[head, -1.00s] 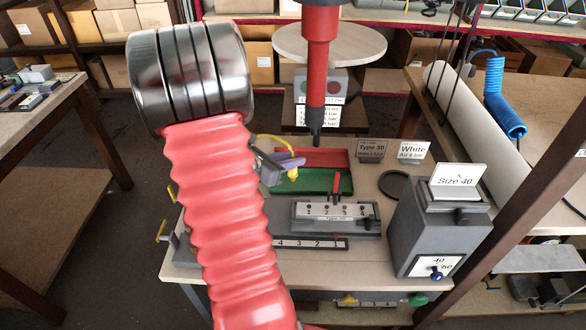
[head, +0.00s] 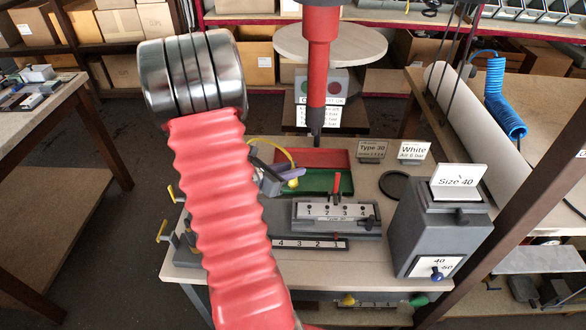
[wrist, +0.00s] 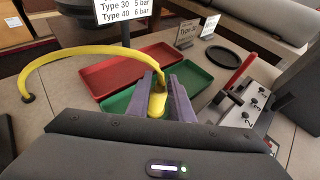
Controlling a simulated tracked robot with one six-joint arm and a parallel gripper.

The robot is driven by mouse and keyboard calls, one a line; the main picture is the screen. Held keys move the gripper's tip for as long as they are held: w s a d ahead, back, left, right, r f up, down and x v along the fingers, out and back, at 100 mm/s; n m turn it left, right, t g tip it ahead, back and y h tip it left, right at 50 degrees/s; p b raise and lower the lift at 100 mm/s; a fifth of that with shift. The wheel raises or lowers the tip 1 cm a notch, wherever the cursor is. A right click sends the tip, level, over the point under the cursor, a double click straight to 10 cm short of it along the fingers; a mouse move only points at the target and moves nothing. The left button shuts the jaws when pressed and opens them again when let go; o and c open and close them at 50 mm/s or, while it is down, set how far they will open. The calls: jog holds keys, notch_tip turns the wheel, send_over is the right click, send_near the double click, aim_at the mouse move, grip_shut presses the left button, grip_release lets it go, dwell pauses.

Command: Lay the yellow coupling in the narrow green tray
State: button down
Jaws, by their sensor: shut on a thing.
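My gripper (wrist: 163,82) has two purple fingers, shut on the yellow coupling (wrist: 157,101). A curved yellow hose (wrist: 88,53) arches from the bench at left to the coupling's far end. The green tray (wrist: 199,75) lies below and beyond the fingers, which hide its middle. In the head view my gripper (head: 287,174) and the coupling (head: 292,184) show at the left end of the green tray (head: 330,191). The coupling appears over the tray; its height above the floor of the tray is hard to tell.
A red tray (head: 325,157) lies directly behind the green one. A numbered grey block (head: 335,213) with a red lever stands in front. A black ring (head: 392,185) and sign cards (head: 372,150) are to the right. A red column (head: 318,70) hangs behind the trays.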

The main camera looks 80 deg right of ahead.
jog(key=shift+f, duration=0.1)
jog(key=c, duration=1.6)
grip_release()
jog(key=shift+o, duration=0.2)
jog(key=v, duration=1.2)
